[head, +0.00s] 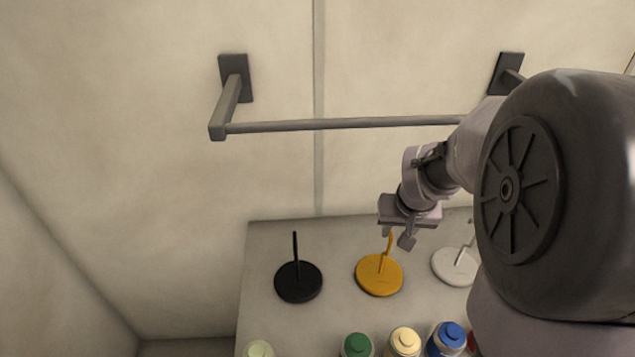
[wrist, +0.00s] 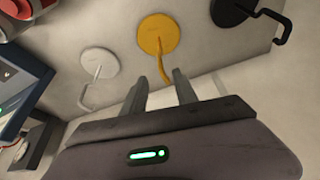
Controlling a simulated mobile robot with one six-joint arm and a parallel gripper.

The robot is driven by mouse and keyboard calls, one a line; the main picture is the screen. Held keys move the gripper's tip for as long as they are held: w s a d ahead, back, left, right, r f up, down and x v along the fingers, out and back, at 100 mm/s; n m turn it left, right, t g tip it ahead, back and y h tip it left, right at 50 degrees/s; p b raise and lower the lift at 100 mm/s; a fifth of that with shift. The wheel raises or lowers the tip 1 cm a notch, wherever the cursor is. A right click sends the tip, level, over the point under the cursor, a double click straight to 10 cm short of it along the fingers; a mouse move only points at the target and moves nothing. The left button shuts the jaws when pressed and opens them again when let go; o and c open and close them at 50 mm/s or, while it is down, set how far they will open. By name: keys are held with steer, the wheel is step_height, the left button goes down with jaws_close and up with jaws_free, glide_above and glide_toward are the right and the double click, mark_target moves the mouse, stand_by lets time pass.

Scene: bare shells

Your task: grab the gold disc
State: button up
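The gold disc (head: 380,276) lies flat on the grey surface between a black and a white disc, with a thin gold post rising from it. In the wrist view, the gold disc (wrist: 158,33) is just beyond my fingertips, and its bent post reaches into the gap between the fingers. My gripper (head: 397,237) is above the disc, close to the top of the post. In the wrist view, my gripper (wrist: 161,78) is open, its two fingers apart. I cannot tell whether either finger touches the post.
The black disc (head: 298,281) and the white disc (head: 455,266) have posts too. Several capped containers, including a green one (head: 357,345) and a blue one (head: 446,338), stand along the near side. A grey wall bar (head: 345,124) runs above and behind.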

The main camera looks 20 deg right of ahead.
mark_target(391, 243)
steer(key=b+x, duration=0.2)
steer(key=x, duration=0.8)
steer(key=shift+f+b, duration=0.1)
steer(key=shift+b, duration=0.25)
steer(key=shift+w+f, duration=0.15)
steer(key=shift+f, duration=0.15)
steer(key=shift+r, duration=0.1)
steer(key=shift+c, duration=0.8)
jaws_close()
